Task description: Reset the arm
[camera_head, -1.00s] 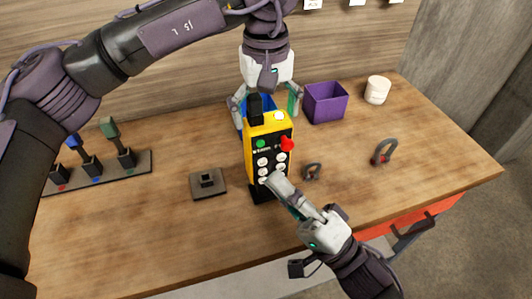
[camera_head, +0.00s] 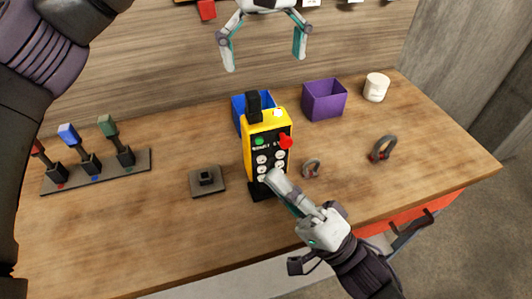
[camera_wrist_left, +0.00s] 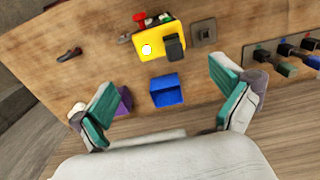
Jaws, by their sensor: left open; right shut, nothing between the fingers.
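My left gripper (camera_head: 265,50) is open and empty, raised high above the back of the table. In the left wrist view its spread fingers (camera_wrist_left: 165,98) frame a blue bin (camera_wrist_left: 166,90) below. My right gripper (camera_head: 283,190) is shut, its fingertips at the lower front of the yellow control box (camera_head: 267,140). I cannot tell whether they touch it. The box stands upright, with a red knob, a green button and several white buttons on its face. Its top also shows in the left wrist view (camera_wrist_left: 160,43).
A purple bin (camera_head: 324,101) and a white cup (camera_head: 376,87) stand at the back right. The front left table (camera_head: 120,240) is clear.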

